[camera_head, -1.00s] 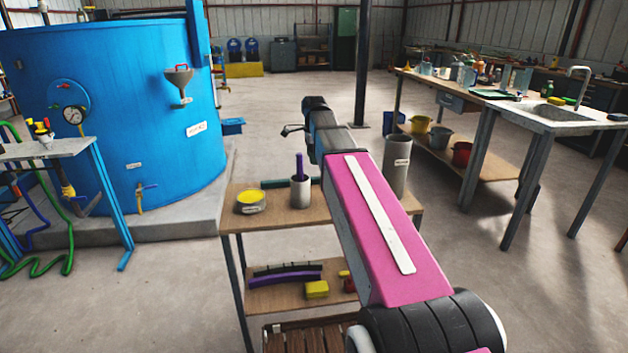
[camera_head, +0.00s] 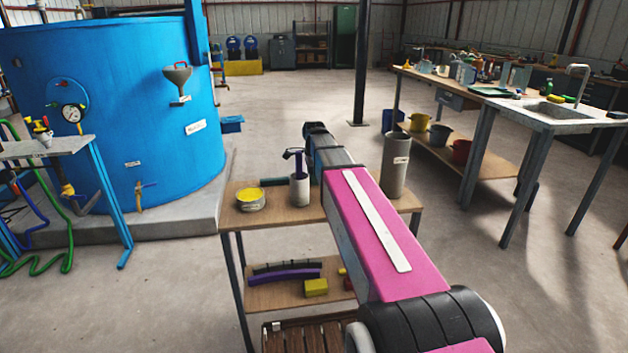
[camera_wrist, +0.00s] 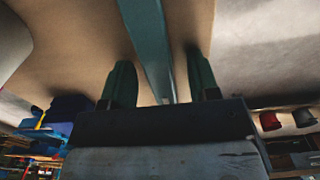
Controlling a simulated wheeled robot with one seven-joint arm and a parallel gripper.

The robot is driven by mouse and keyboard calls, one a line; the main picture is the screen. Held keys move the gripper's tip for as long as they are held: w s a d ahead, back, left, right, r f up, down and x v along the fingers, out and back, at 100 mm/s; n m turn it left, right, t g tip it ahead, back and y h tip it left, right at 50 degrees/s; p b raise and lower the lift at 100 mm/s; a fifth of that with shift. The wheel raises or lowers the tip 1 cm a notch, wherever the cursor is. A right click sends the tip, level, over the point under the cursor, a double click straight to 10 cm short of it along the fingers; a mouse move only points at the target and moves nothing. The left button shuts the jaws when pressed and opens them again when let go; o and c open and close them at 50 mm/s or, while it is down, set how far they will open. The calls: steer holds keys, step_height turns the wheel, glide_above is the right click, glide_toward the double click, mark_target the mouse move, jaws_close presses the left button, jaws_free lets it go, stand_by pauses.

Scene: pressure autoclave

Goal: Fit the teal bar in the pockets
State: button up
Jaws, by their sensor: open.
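The teal bar (camera_head: 275,182) lies along the far side of the small wooden table's top, behind the yellow tin, and its right part is hidden. In the wrist view the bar (camera_wrist: 149,42) runs between the two dark green fingers of my gripper (camera_wrist: 159,62), with a gap on each side. My gripper is open and does not hold the bar. In the head view my gripper (camera_head: 292,153) is small and dark, by the top of the grey cup, and its fingertips are hard to see. I cannot make out the pockets.
A grey cup (camera_head: 300,192) with a purple piece in it, a yellow tin (camera_head: 250,198) and a tall grey cylinder (camera_head: 395,168) stand on the table (camera_head: 270,216). The blue tank (camera_head: 120,120) is at left. A sink bench (camera_head: 556,113) is at right, with open floor between.

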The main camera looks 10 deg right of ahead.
jaws_close()
steer(key=shift+r, duration=0.15)
